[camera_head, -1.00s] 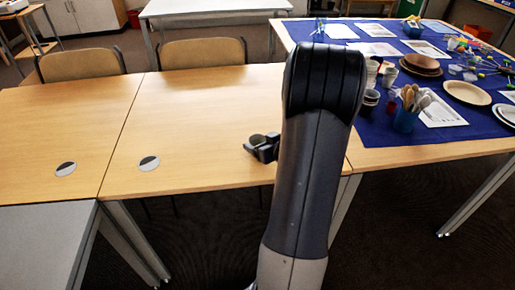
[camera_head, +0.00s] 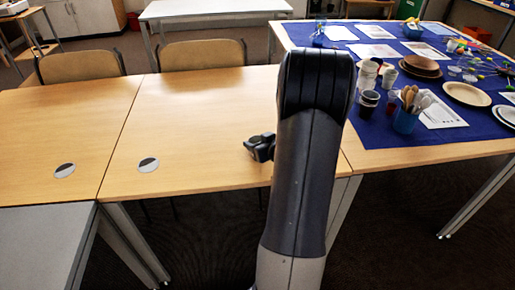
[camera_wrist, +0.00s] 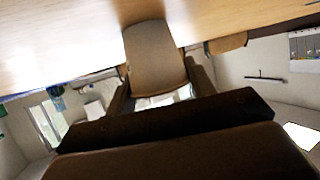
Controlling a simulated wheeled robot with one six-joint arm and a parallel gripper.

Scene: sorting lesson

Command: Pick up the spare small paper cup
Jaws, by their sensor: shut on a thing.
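My gripper (camera_head: 260,147) is over the right part of the near wooden table in the head view, left of my arm. In the wrist view, its two dark fingers (camera_wrist: 162,88) are shut on a brown, tapering small paper cup (camera_wrist: 157,58), with its narrow end toward the table (camera_wrist: 60,40). Something white shows between the fingers; I cannot tell if it is the cup's rim. In the head view the held cup cannot be made out. Stacks of white cups (camera_head: 368,72) and dark cups (camera_head: 368,103) stand on the blue cloth (camera_head: 380,130).
The wooden table (camera_head: 190,115) is bare but for two round inlays. Two chairs (camera_head: 203,54) stand at its far side. On the blue cloth are a blue holder of wooden cutlery (camera_head: 405,120), brown plates (camera_head: 421,66), a pale plate (camera_head: 467,94) and papers.

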